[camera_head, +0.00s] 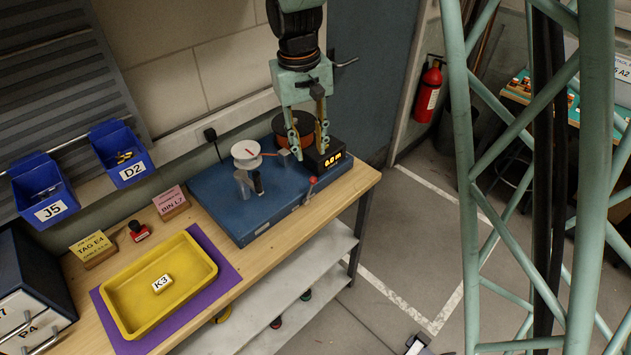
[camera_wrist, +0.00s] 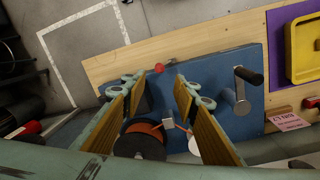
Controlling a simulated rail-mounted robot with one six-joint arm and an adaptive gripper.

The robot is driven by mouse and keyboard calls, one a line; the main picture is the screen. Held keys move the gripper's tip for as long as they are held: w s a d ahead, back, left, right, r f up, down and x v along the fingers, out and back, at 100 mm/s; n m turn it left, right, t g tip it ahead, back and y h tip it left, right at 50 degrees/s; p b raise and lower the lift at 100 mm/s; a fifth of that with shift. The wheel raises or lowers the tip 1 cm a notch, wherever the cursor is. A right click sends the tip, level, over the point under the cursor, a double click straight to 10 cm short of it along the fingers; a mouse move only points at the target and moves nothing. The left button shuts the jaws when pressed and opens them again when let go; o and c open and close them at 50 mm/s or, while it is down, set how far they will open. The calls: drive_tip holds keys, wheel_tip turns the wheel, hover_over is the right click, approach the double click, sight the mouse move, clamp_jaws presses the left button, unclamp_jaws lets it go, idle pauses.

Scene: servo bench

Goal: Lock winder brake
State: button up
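The winder is a blue base (camera_head: 235,205) on the wooden bench. A small lever with a red knob (camera_head: 313,181) stands at its front right edge and leans slightly right; this looks like the brake. The red knob also shows in the wrist view (camera_wrist: 159,68), past the fingertips and between them. My gripper (camera_head: 310,153) hangs over the right part of the winder, fingers pointing down. It is open and empty in the wrist view (camera_wrist: 155,90), apart from the knob.
A white spool (camera_head: 246,149), a dark spool with orange line (camera_head: 290,130), a display box (camera_head: 329,158) reading about 0.0 m, and a black-handled crank (camera_head: 258,184) are on the winder. A yellow tray (camera_head: 125,318) on a purple mat lies left. Bench front is clear.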

sight(313, 179)
drive_tip(key=shift+f, duration=0.1)
drive_tip(key=shift+w+d+f+b, duration=0.15)
drive_tip(key=shift+d+f, duration=0.1)
drive_tip(key=shift+f, duration=3.15)
drive_tip(key=shift+d+f+b, duration=0.15)
drive_tip(key=shift+d+f, duration=0.05)
drive_tip(key=shift+f, duration=3.2)
